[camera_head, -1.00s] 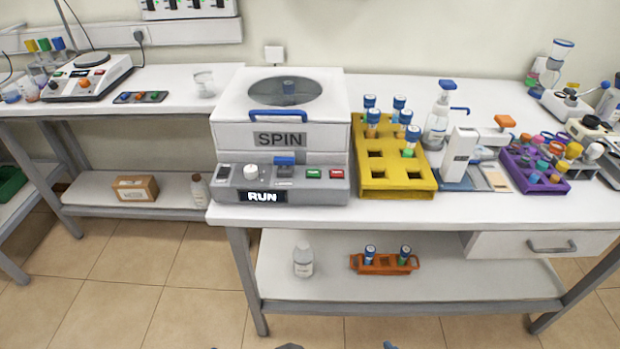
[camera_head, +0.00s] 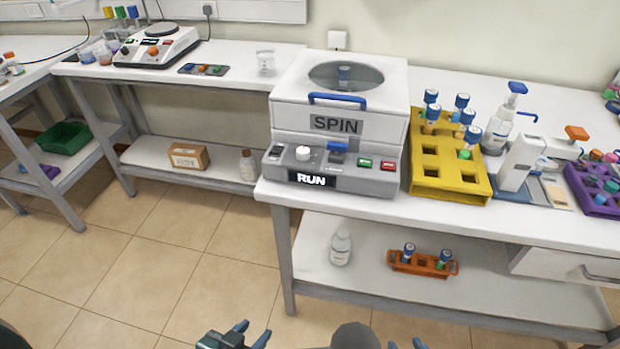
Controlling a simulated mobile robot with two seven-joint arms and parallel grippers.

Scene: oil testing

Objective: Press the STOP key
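The centrifuge (camera_head: 338,112) stands on the bench, its lid lowered and marked SPIN. Its grey front panel has a display reading RUN (camera_head: 311,179), a white knob (camera_head: 303,153), a blue switch (camera_head: 338,147), a green key (camera_head: 365,162) and a red key (camera_head: 388,165). The red key looks like the STOP key, but its lettering is too small to read. My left gripper (camera_head: 253,331) is at the bottom edge, open and empty, well away from the panel. My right gripper (camera_head: 405,345) barely shows at the bottom edge, its blue fingertips apart.
A yellow tube rack (camera_head: 424,188) stands right of the centrifuge, beside a white dispenser (camera_head: 518,163). A hotplate-like device (camera_head: 158,47) with coloured keys is on the left bench. The lower shelf holds a bottle (camera_head: 341,246) and an orange rack (camera_head: 424,267). The floor in front is clear.

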